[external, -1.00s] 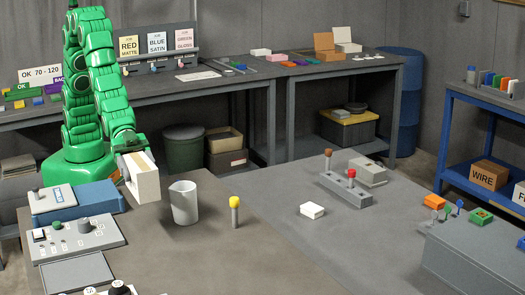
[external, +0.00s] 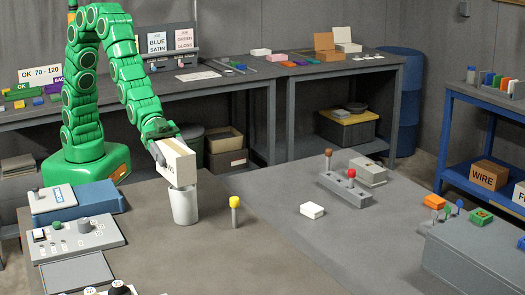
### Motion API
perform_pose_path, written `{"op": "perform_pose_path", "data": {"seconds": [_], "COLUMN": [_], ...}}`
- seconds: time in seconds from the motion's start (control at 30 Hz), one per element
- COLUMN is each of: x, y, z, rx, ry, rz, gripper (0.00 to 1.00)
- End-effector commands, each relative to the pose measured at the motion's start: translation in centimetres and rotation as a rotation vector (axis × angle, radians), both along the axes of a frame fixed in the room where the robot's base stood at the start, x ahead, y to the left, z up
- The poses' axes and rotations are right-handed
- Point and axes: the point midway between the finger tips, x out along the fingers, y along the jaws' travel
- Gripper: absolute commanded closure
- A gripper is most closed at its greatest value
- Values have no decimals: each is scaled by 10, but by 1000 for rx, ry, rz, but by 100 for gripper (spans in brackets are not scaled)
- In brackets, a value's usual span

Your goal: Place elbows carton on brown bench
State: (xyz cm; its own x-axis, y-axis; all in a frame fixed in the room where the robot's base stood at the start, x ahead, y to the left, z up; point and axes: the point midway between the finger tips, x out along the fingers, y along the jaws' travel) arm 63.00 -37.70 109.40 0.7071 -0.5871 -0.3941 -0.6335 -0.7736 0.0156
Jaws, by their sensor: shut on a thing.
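My gripper (external: 159,143) is shut on a pale carton (external: 179,164) and holds it in the air, slightly tilted. Only the ending "WS" of the carton's lettering shows, so I cannot read the whole word. The carton's lower edge appears at the rim of a white cup (external: 185,208); I cannot tell whether they touch. The brown bench (external: 275,262) is the brownish top in the foreground, below the carton. The fingertips are partly hidden by the carton.
A yellow-topped grey peg (external: 235,212) stands right of the cup. A grey control panel (external: 78,240) and a blue-and-white box (external: 75,200) lie left. A small white block (external: 312,210) and a grey rack (external: 345,188) sit right. The bench's front middle is clear.

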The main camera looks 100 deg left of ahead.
Motion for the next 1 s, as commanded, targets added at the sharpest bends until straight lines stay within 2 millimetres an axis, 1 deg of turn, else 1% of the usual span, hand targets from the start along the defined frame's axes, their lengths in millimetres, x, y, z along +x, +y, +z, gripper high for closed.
{"op": "perform_pose_path", "data": {"seconds": [0.03, 0.2, 0.37, 0.5, 0.67, 0.8, 0.87, 1.0], "x": [10, 36, 57, 74, 90, 101, 106, 113], "y": [14, 57, 100, 140, 187, 230, 249, 293], "z": [2, 5, 9, 11, 15, 18, 19, 23], "rx": [-2, -5, -7, -6, -6, -6, -5, -3], "ry": [-1, 4, 4, 3, 2, -2, -4, -12], "rz": [18, 66, 111, 151, 199, 242, 261, 305], "gripper": [94, 94, 94, 94, 94, 94, 94, 94]}}
